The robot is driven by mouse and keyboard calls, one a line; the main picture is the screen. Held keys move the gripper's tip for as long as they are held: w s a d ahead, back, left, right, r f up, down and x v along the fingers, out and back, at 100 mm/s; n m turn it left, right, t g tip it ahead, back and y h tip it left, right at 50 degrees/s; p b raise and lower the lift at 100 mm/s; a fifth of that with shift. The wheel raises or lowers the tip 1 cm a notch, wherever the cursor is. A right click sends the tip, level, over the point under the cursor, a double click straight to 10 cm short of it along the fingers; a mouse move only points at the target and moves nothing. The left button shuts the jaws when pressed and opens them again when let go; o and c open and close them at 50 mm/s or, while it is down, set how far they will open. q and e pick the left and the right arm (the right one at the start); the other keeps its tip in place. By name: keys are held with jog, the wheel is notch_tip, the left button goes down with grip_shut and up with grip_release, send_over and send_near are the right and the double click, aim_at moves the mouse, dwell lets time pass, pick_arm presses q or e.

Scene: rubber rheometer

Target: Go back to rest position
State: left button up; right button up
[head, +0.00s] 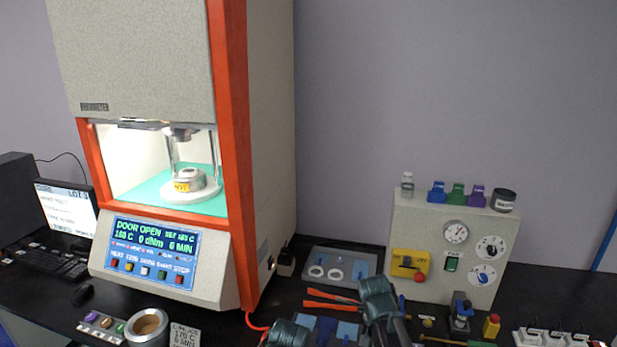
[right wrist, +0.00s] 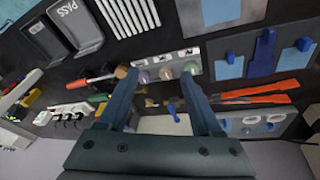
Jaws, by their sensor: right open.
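My right gripper (head: 388,335) is low over the bench in the head view, with its fingers pointing down toward the picture's bottom edge. In the right wrist view its two dark fingers (right wrist: 157,76) stand apart with nothing gripped between them. A grey holder with several coloured knobs (right wrist: 164,66) shows past the fingertips. My left gripper (head: 285,333) is cut off by the bottom edge of the head view. Only its dark ribbed body shows, and its fingers are hidden.
The rheometer (head: 165,250) has its door open, with a lit chamber. A control box (head: 420,225) stands at the right. A brown-topped cup (head: 147,326) stands front left.

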jog(key=s+a+n+g+y, duration=0.1)
jog(key=s+a+n+g, duration=0.1)
jog(key=s+a+n, duration=0.9)
jog(key=s+a+f, duration=0.1)
jog(key=s+a, duration=0.2)
jog(key=s, duration=0.2)
jog(key=shift+s+a+n+y, duration=0.15)
jog(key=shift+a+n+y, duration=0.15)
jog(key=shift+y, duration=0.1)
jog(key=shift+c, duration=0.3)
